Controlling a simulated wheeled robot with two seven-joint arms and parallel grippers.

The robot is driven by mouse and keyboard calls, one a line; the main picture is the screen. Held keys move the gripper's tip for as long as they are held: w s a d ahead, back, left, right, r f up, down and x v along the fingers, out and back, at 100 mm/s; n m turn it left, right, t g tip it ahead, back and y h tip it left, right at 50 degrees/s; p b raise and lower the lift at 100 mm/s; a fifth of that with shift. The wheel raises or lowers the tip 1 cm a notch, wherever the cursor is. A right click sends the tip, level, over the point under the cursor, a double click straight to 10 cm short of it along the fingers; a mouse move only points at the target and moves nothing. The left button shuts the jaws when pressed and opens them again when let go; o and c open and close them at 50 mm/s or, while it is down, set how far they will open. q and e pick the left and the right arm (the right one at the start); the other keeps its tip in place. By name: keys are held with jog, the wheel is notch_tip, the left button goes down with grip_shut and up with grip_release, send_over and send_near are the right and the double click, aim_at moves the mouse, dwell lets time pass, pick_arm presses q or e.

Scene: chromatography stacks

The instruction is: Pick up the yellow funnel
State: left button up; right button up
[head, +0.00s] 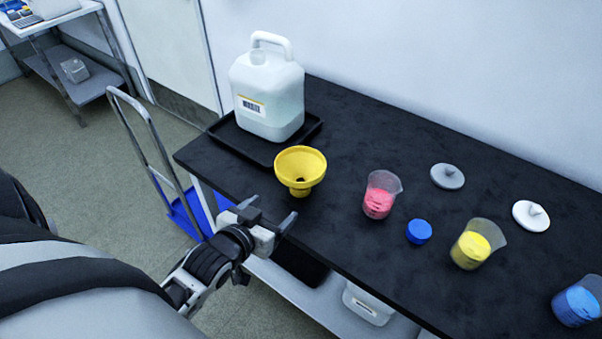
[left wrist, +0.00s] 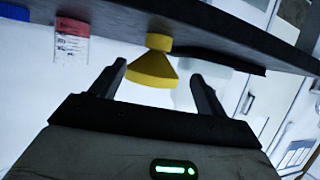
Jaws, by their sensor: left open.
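The yellow funnel (head: 300,168) stands on the black bench top, in front of the black tray. Its wide mouth faces up. My left gripper (head: 268,216) is open and empty at the bench's front edge, just short of the funnel and to its lower left in the head view. In the left wrist view the funnel (left wrist: 153,66) shows between and beyond the two open fingers (left wrist: 158,82), apart from them. The wrist picture is turned, so the bench appears at the top. My right gripper is not in view.
A white jug (head: 268,95) stands in a black tray (head: 238,141) behind the funnel. To the right are a pink-filled beaker (head: 379,195), a blue cap (head: 419,231), a yellow-filled beaker (head: 474,245), a blue-filled beaker (head: 577,302) and grey (head: 447,176) and white (head: 531,216) lids.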

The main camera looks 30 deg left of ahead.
aim_at(295, 190)
pick_arm(q)
jog(key=x, duration=0.6)
jog(key=shift+f, duration=0.15)
jog(key=shift+d+x, duration=0.1)
jog(key=shift+x, duration=1.35)
jog(key=shift+d+x, duration=0.15)
jog(key=shift+x, duration=1.3)
jog(key=shift+w, duration=0.1)
jog(key=c, duration=1.1)
